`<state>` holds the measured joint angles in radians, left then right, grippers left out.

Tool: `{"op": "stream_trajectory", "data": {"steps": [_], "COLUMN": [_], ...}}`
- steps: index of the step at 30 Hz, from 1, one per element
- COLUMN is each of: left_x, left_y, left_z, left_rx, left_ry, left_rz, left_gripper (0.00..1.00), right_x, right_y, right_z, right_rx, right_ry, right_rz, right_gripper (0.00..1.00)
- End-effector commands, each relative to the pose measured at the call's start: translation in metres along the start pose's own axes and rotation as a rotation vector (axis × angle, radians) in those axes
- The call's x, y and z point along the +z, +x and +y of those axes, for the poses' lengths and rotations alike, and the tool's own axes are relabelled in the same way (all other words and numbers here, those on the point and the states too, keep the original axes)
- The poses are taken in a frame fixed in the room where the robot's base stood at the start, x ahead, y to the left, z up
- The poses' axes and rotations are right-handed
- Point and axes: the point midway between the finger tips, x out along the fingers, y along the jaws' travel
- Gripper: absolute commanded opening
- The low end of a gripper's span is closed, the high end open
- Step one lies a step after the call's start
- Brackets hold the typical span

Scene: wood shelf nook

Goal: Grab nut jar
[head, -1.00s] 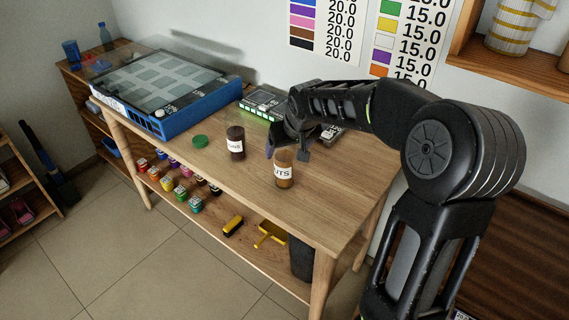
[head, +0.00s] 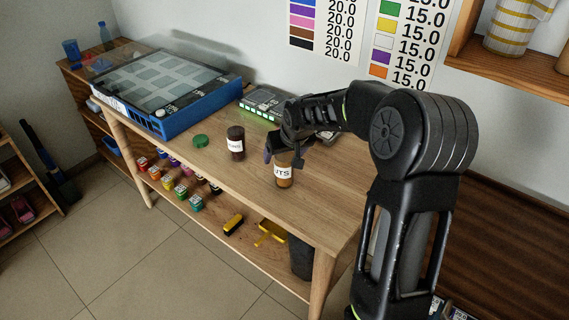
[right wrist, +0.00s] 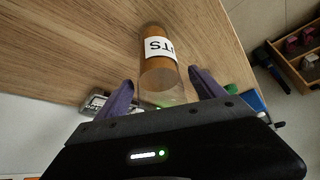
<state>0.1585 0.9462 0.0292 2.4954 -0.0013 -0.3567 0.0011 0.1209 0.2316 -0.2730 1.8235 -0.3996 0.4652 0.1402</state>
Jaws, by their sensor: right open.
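The nut jar (head: 284,174), brown with a white label ending in "UTS", stands on the wooden table (head: 330,205) near its front edge. My right gripper (head: 284,156) is at the jar's upper part, its fingers around it in the head view. In the right wrist view the jar (right wrist: 160,62) lies between the two purple-tipped fingers of my right gripper (right wrist: 160,98). The fingers are open, with gaps on both sides of the jar. The left gripper is not in view.
A dark jar (head: 236,142) with a white label stands left of the nut jar. A blue-framed device (head: 170,90) fills the table's left part. A grey device (head: 262,102) is behind. Small paint pots (head: 181,191) stand on the lower shelf.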

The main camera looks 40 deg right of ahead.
Motion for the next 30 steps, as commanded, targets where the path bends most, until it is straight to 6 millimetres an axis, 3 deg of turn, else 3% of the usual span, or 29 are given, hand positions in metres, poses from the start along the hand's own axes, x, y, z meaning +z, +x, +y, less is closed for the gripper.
{"op": "stream_trajectory", "data": {"steps": [8,30], "left_x": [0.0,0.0], "left_y": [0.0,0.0], "left_z": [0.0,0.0], "left_rx": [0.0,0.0], "left_ry": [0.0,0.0], "left_rz": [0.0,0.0], "left_gripper": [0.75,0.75], "right_x": [0.0001,0.0002], "right_y": [-0.0002,-0.0002], "right_z": [-0.0001,0.0], "right_rx": [0.0,0.0], "right_ry": [0.0,0.0], "right_rz": [0.0,-0.001], "right_gripper": [0.79,0.18]}}
